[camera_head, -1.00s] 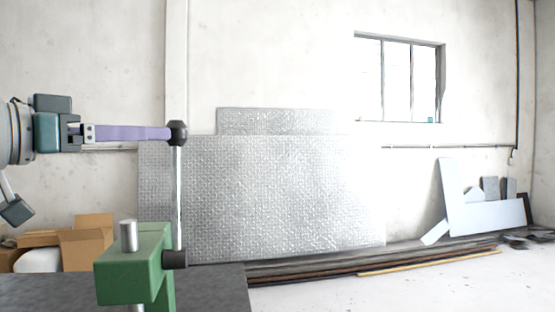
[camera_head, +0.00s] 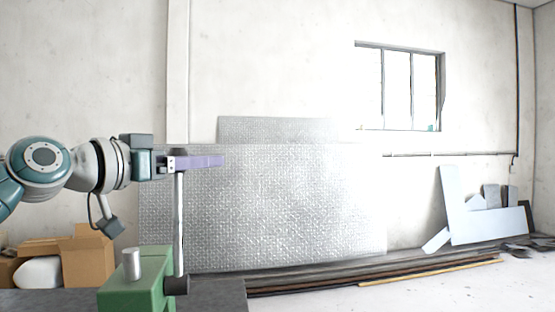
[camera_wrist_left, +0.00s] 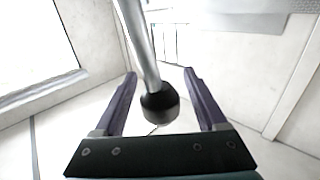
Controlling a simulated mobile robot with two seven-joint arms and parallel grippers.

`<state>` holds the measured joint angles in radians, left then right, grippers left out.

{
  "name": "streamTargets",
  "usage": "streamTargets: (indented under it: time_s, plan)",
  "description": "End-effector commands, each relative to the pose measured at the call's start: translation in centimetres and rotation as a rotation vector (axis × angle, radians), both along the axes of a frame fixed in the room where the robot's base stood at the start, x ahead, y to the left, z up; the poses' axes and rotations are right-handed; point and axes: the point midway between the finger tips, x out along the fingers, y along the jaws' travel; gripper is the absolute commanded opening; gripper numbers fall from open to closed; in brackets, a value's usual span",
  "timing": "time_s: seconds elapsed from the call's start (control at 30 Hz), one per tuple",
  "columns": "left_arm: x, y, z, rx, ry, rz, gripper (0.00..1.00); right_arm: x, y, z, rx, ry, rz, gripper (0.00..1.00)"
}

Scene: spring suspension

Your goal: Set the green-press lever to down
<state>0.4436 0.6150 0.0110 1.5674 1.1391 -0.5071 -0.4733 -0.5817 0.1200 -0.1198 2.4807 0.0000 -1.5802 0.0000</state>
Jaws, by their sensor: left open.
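The green press (camera_head: 135,285) stands at the lower left of the head view, with a metal ram (camera_head: 132,264) on top. Its lever (camera_head: 179,225) is a thin metal rod standing upright from a dark hub (camera_head: 176,286) on the press's right side. My right gripper is not in view.
The press stands at a dark table (camera_head: 215,297). Cardboard boxes (camera_head: 88,257) lie behind at the left. A textured metal sheet (camera_head: 290,210) leans on the back wall, with long planks (camera_head: 370,270) along its foot. The air right of the lever is clear.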

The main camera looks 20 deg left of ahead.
Motion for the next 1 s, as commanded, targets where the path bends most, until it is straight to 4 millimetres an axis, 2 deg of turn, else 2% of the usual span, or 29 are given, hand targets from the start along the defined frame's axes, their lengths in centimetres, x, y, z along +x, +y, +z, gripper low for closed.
streamTargets:
  time_s: [0.07,0.7,1.0]
  plan:
    - [-0.02,0.01,-0.02,0.0,0.0,0.0,0.73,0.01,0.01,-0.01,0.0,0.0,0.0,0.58]
    - [-0.04,0.04,-0.02,-0.001,0.001,0.001,0.01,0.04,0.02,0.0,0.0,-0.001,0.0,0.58]
    - [-0.04,0.04,-0.01,-0.001,0.0,0.001,0.0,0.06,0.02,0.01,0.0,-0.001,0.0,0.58]
